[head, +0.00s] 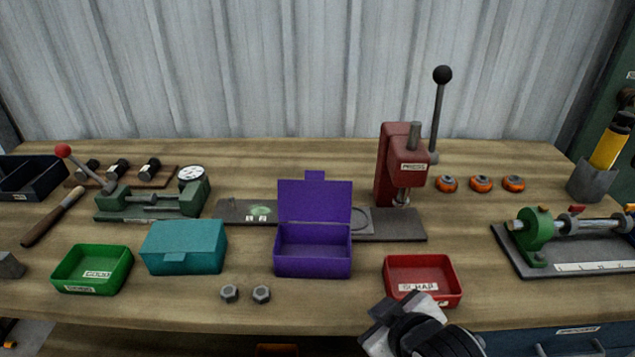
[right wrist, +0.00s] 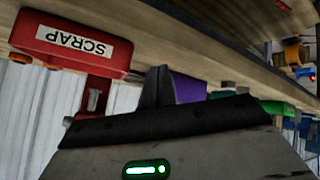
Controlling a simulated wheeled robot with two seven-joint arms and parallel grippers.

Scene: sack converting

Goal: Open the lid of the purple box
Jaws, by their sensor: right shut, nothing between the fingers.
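The purple box (head: 313,262) stands in the middle of the bench in the head view. Its lid (head: 314,202) stands upright at the back edge, so the box is open, and its inside looks empty. My right gripper (head: 385,322) is at the bench's front edge, right of and nearer than the purple box, apart from it. It is shut and empty. In the right wrist view a bit of purple (right wrist: 188,88) shows past the gripper finger (right wrist: 158,88). My left gripper is not in view.
A red scrap tray (head: 422,278) is just behind my right gripper. A closed teal box (head: 184,247) and a green tray (head: 92,270) stand to the left. Two nuts (head: 245,294) lie in front. A red press (head: 400,165) stands behind, and a green clamp fixture (head: 540,235) is at right.

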